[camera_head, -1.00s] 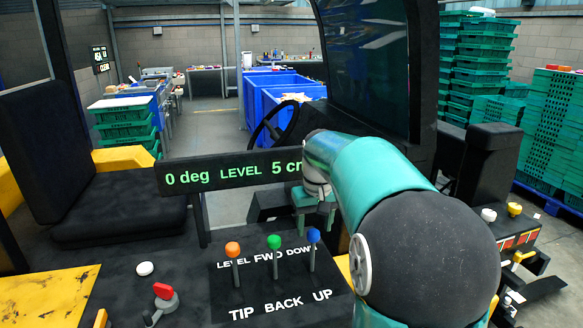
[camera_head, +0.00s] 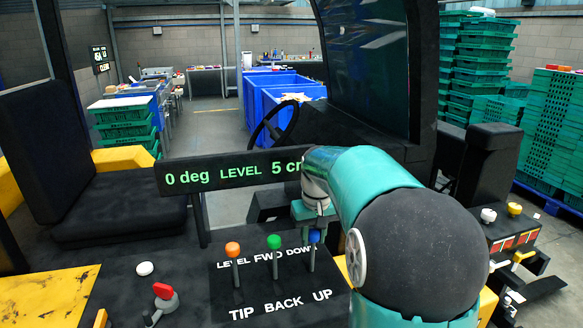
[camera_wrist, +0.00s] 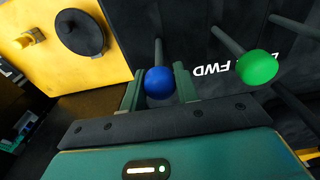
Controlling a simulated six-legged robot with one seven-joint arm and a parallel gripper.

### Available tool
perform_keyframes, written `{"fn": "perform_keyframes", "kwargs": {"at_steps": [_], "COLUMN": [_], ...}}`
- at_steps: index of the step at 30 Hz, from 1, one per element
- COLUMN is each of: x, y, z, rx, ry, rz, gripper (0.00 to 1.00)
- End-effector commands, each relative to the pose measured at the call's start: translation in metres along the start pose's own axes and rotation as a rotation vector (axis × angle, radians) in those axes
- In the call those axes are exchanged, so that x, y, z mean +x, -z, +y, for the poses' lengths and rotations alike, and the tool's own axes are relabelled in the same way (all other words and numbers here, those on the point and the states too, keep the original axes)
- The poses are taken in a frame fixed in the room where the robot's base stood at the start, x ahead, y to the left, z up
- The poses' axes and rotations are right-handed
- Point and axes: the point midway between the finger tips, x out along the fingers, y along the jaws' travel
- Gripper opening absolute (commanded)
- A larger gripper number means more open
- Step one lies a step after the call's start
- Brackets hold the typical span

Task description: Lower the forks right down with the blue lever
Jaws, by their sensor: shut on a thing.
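The blue lever's round knob (camera_head: 315,236) stands at the right of a row of levers, with DOWN printed at its far side and UP at its near side. My gripper (camera_wrist: 158,84) is shut on this blue knob (camera_wrist: 158,75), one finger on each side. In the head view my gripper (camera_head: 315,220) reaches the knob from above and partly hides it. A display (camera_head: 228,178) reads 0 deg, LEVEL and 5, with its right end hidden by my arm.
The green knob (camera_head: 274,242) stands just left of the blue one, and the orange knob (camera_head: 232,249) farther left. A red-handled control (camera_head: 163,291) and a white button (camera_head: 145,268) sit left of the panel. A steering wheel (camera_head: 275,130) is beyond.

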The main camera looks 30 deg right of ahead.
Motion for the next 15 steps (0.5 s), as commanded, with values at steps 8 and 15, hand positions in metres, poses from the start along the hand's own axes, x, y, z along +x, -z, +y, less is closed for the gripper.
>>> {"fn": "perform_keyframes", "kwargs": {"at_steps": [8, 15], "x": [0.003, 0.006], "y": [0.012, 0.025], "z": [0.0, 0.0], "rx": [0.0, -0.001], "ry": [0.0, 0.0], "rz": [0.0, 0.001], "gripper": [0.2, 0.2]}}
